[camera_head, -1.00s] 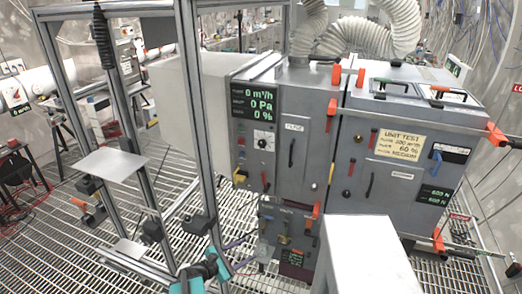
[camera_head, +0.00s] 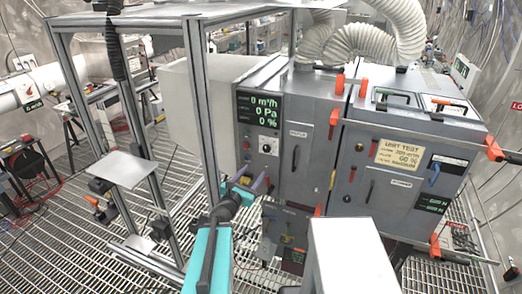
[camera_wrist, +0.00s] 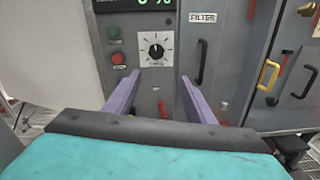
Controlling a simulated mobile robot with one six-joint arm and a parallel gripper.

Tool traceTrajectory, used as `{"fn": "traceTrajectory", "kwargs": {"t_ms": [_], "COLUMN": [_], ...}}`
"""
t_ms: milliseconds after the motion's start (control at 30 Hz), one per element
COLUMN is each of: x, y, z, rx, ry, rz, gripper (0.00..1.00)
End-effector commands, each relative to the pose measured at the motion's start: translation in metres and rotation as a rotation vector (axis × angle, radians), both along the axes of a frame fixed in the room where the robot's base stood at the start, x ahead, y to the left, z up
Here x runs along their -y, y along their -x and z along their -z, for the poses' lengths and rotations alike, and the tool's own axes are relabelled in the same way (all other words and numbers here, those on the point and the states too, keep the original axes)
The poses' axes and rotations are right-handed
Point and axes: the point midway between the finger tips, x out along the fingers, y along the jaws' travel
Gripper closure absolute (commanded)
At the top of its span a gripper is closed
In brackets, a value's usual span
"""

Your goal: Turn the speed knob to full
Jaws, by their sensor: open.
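The speed knob (camera_wrist: 156,51) is a black dial with a white pointer on a white scale plate, on the grey front panel. In the wrist view it lies ahead, between and beyond the two purple fingers. It also shows in the head view (camera_head: 265,149), below the green readout (camera_head: 262,108) of 0 m³/h, 0 Pa and 0 %. Its pointer looks roughly upright, but the exact setting is too small to read. My gripper (camera_wrist: 159,97) is open and empty, apart from the knob. In the head view my gripper (camera_head: 252,185) is below and left of the knob.
A green button (camera_wrist: 113,32) and a red button (camera_wrist: 118,58) sit left of the knob. A black handle (camera_wrist: 202,62) is on the filter door to the right. A metal frame post (camera_head: 201,110) stands left of the panel. White hoses (camera_head: 350,40) rise above the unit.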

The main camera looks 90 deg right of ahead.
Motion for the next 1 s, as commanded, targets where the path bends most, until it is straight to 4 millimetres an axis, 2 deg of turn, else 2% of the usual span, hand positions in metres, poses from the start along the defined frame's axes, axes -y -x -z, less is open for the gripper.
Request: {"fn": "traceTrajectory", "kwargs": {"t_ms": [33, 200, 633, 1000], "x": [0.003, 0.009, 0.010, 0.013], "y": [0.002, 0.006, 0.009, -0.003], "z": [-0.009, -0.018, -0.017, -0.017], "rx": [-0.009, -0.028, -0.027, -0.026], "ry": [0.001, -0.004, -0.003, -0.003], "rz": [-0.007, -0.021, -0.015, -0.033], "gripper": [0.50, 0.50, 0.50, 0.50]}}
